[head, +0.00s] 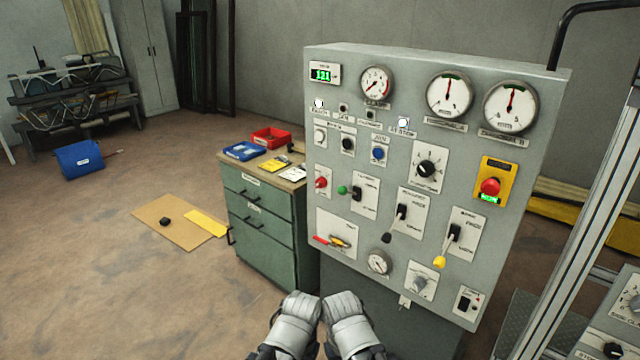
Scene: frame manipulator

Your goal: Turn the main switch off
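A grey control panel (300,190) stands at centre right, its face toward me. Its labels are too small to read, so I cannot tell which control is the main switch. Candidates are a black rotary knob (426,169), levers with a green knob (343,190), a black knob (387,238) and a yellow knob (440,261), and a red-and-yellow handle (338,241) at lower left. My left gripper (302,303) and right gripper (342,303) are side by side at the bottom, below the panel and apart from its controls. Their finger gaps do not show.
A green drawer cabinet (262,226) with red (271,137) and blue (244,151) trays stands left of the panel. A metal frame post (580,230) rises at right, near another panel (625,310). Cardboard (165,235) lies on the floor, which is mostly free at left.

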